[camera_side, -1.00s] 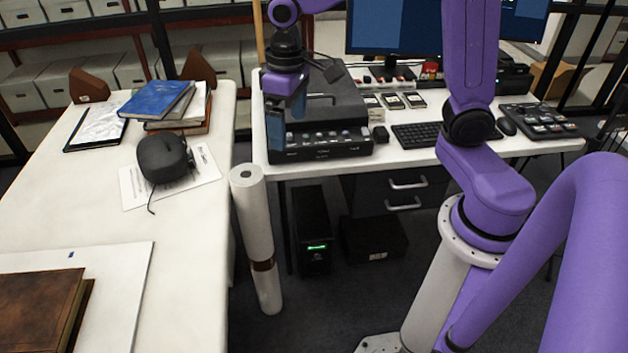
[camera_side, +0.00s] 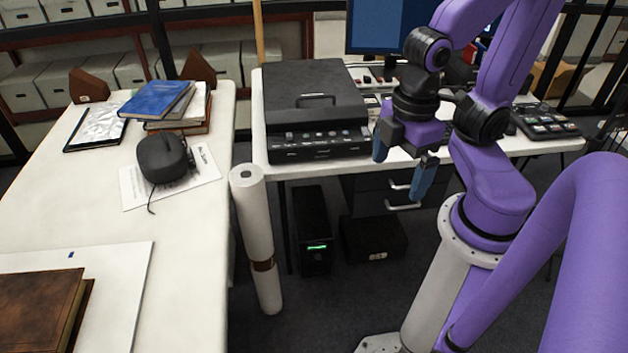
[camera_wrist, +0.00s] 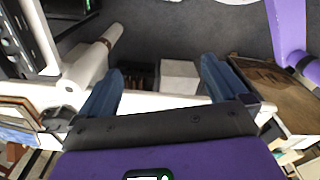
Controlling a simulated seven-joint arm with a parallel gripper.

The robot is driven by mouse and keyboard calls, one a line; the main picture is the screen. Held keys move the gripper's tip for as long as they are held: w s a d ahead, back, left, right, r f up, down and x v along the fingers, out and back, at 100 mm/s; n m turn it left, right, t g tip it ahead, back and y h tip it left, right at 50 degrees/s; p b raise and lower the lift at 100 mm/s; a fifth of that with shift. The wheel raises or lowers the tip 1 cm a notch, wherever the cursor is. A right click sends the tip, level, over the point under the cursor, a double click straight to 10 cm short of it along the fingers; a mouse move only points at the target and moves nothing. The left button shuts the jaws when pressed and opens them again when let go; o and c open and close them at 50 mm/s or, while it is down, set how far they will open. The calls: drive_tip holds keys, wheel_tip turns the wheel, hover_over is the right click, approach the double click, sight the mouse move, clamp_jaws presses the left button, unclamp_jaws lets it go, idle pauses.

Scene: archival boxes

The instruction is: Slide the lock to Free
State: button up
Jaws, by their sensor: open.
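A black flatbed scanner (camera_side: 315,100) with a handle on its lid and a row of controls along its front panel (camera_side: 318,140) stands on the white desk. I cannot make out a separate lock or any "Free" marking at this size. My gripper (camera_side: 402,163) is to the right of the scanner, apart from it, at the desk's front edge and in front of the drawers. Its two blue fingers are spread wide and nothing is between them. They also show spread in the wrist view (camera_wrist: 162,78), which does not clearly show the scanner.
A tall white paper roll (camera_side: 256,235) stands on the floor between the desk and the left table (camera_side: 190,250). Drawers (camera_side: 405,190) are under the desk. A monitor (camera_side: 375,27) stands behind my gripper. The floor before the desk is mostly clear.

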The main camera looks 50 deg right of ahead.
drive_tip(key=shift+w, duration=0.1)
drive_tip(key=c, duration=0.5)
drive_tip(key=shift+w+a+m, duration=0.15)
drive_tip(key=shift+w+m, duration=0.05)
drive_tip(key=shift+m, duration=0.1)
drive_tip(key=c, duration=0.5)
drive_tip(key=shift+w+a+m, duration=0.25)
drive_tip(key=shift+w+m, duration=0.35)
drive_tip(key=shift+w+a+m, duration=0.2)
drive_tip(key=shift+w+m, duration=0.35)
drive_tip(key=shift+m, duration=0.05)
clamp_jaws()
drive_tip(key=w+d+f+m+y, duration=0.1)
drive_tip(key=w+d+f+m, duration=0.1)
drive_tip(key=w+m, duration=0.75)
drive_tip(key=w+d+f+m+y, duration=0.1)
drive_tip(key=w+d+m, duration=0.1)
drive_tip(key=w+m, duration=0.75)
drive_tip(key=w+d+f+m+t, duration=0.1)
drive_tip(key=w+d+f+m, duration=0.2)
drive_tip(key=d+m, duration=0.3)
drive_tip(key=w+d+f+m+t, duration=0.1)
drive_tip(key=w+d+f+m, duration=0.2)
drive_tip(key=d, duration=0.9)
drive_tip(key=w+d+f+m+t, duration=0.1)
drive_tip(key=w+d+f+m, duration=0.2)
drive_tip(key=w+d+m, duration=0.4)
drive_tip(key=shift+w+d+f+m+y, duration=0.4)
drive_tip(key=shift+d+m, duration=0.4)
drive_tip(key=shift+d, duration=0.2)
